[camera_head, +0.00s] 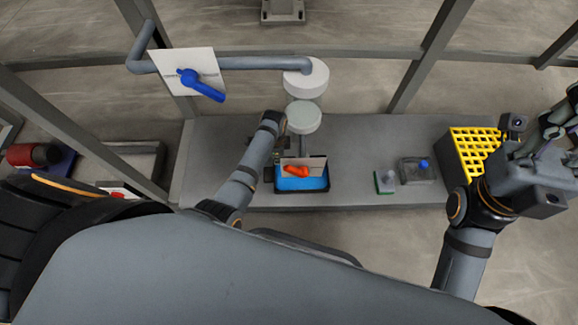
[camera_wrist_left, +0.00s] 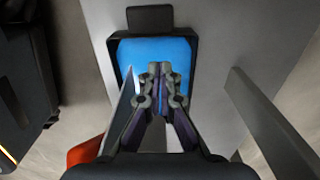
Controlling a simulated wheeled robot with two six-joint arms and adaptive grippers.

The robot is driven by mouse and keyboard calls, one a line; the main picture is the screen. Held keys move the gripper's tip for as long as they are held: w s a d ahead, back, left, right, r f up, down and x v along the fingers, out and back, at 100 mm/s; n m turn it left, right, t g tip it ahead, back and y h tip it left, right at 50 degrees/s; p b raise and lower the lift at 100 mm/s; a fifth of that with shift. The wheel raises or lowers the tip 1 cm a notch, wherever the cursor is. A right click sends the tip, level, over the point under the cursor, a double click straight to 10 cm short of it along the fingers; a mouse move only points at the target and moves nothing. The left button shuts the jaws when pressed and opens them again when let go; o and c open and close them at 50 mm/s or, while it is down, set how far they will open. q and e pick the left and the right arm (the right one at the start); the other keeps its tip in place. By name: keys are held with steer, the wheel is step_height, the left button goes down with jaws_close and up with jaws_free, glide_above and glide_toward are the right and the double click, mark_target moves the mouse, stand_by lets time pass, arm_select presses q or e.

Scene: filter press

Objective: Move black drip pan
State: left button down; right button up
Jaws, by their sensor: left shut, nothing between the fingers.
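The black drip pan (camera_head: 302,190), with a bright blue inside, sits on the grey bench below the round white parts. In the left wrist view the pan's black rim (camera_wrist_left: 194,60) and end tab surround the blue. My left gripper (camera_wrist_left: 160,72) is shut and empty, its fingertips appearing over the blue area; I cannot tell how far above it they are. In the head view the gripper is mostly hidden behind its wrist and a pale plate with an orange handle (camera_head: 296,170). My right gripper (camera_head: 560,118) is at the far right edge, away from the pan, its fingers unclear.
The grey bench (camera_head: 345,140) has bare room right of the pan. A blue-handled valve panel (camera_head: 188,72) and frame posts stand behind.

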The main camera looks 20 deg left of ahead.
mark_target(278, 175)
arm_select(q)
step_height(278, 175, down, 10)
steer(key=b, duration=0.7)
steer(key=shift+s, duration=0.1)
steer(key=shift+r, duration=0.1)
